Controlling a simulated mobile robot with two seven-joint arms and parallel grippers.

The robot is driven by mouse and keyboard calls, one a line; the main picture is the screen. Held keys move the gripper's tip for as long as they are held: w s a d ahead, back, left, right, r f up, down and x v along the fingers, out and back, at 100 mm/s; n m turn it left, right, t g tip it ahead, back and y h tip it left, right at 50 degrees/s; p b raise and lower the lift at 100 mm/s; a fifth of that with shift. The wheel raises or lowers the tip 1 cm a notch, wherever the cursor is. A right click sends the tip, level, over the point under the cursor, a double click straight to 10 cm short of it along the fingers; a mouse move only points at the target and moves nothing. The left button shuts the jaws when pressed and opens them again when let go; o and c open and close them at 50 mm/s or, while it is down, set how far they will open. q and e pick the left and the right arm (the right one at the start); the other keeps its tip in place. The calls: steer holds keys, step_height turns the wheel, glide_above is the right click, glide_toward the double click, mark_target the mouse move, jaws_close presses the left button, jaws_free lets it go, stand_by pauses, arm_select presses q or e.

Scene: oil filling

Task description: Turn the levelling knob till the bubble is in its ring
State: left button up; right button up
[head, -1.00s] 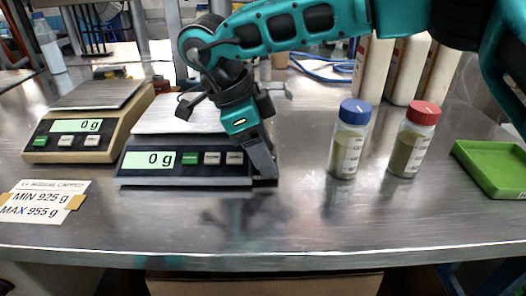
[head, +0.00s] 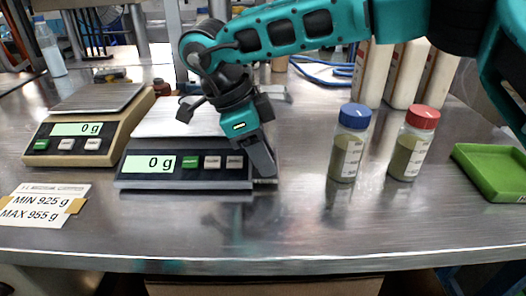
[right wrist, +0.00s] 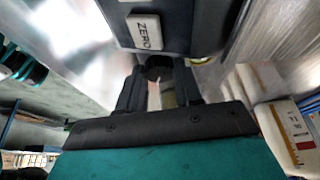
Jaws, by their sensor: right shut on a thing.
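The dark grey scale (head: 184,183) stands in the middle left of the bench, its display at 0 g. My right gripper (head: 266,173) comes down at its front right corner. In the right wrist view the fingers (right wrist: 158,84) are shut on a dark round knob (right wrist: 158,64) at the scale's corner, beside the ZERO button. The knob is hidden behind the fingers in the head view. My left gripper is out of view.
A beige scale (head: 72,150) stands at left, with a MIN/MAX card (head: 42,205) before it. A blue-capped bottle (head: 347,150), a red-capped bottle (head: 411,148) and a green tray (head: 490,165) stand to the right. The front middle of the bench is clear.

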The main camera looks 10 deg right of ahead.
steer(key=shift+r+m+g+p, duration=0.15)
steer(key=shift+m+g+p, duration=0.35)
steer(key=shift+m+p, duration=0.55)
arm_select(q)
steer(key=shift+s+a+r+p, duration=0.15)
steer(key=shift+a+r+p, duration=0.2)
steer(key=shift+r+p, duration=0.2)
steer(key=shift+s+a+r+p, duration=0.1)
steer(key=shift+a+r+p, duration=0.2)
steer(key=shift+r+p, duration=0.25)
arm_select(e)
steer(key=shift+w+m+g+y, duration=0.15)
steer(key=shift+m+g+y, duration=0.35)
steer(key=shift+m, duration=1.35)
steer(key=o, duration=1)
steer(key=shift+o, duration=0.2)
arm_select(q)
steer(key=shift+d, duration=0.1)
arm_select(e)
steer(key=shift+f, duration=0.2)
